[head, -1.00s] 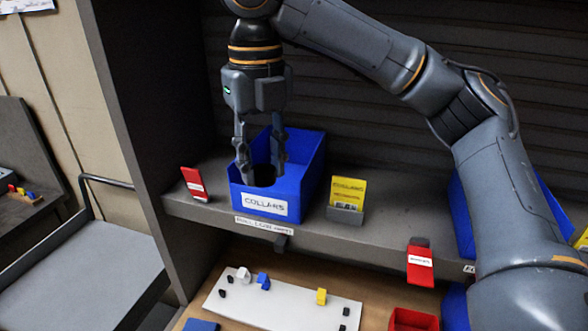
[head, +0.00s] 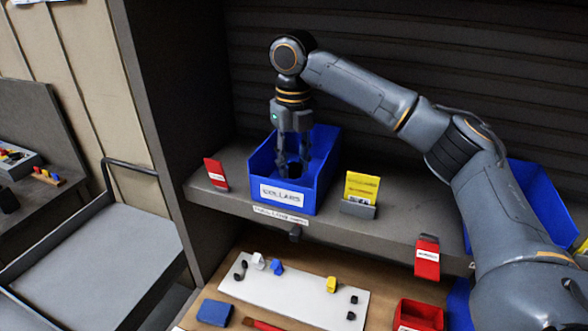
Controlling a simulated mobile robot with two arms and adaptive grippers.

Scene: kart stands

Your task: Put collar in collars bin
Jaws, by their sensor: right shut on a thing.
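The collars bin (head: 296,199) is a blue open-front bin with a white COLLARS label, standing on the shelf. My right gripper (head: 293,163) points down inside the bin, with its fingers below the rim. It is shut on a black collar (head: 294,169), which shows between the fingertips just behind the bin's front wall. Whether the collar touches the bin floor cannot be told. My left gripper does not show.
A red card (head: 216,174) stands left of the bin and a yellow card (head: 361,188) right of it. Another blue bin (head: 540,205) is partly behind my right arm. Below, a white board (head: 295,292) holds small parts, beside a red bin (head: 418,316).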

